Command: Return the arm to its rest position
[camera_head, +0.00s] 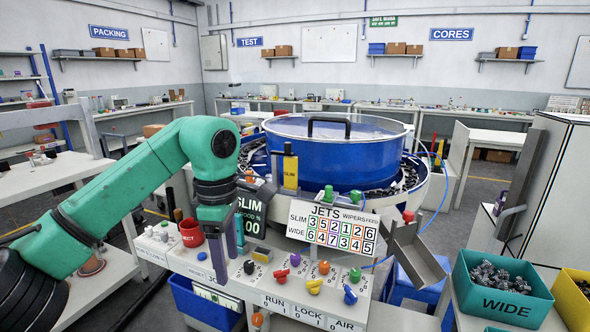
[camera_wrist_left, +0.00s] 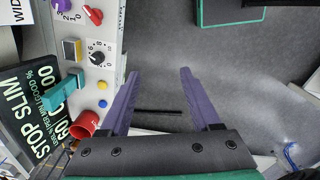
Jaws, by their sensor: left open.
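My left arm (camera_head: 130,185) is green and black and reaches in from the left over the front of the control panel. My left gripper (camera_head: 228,250) points down, its purple fingers in front of the dark screen (camera_head: 251,208). In the left wrist view the gripper (camera_wrist_left: 159,75) has its fingers spread, with only grey floor between them, so it is open and empty. My right arm and gripper are not in view.
The panel (camera_head: 315,312) carries coloured knobs close to the gripper. A red cup (camera_head: 190,232) stands left of it. Behind is a blue lidded bowl (camera_head: 330,165). A metal chute (camera_head: 415,252), green WIDE bin (camera_head: 500,310) and yellow bin (camera_head: 572,295) are at right.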

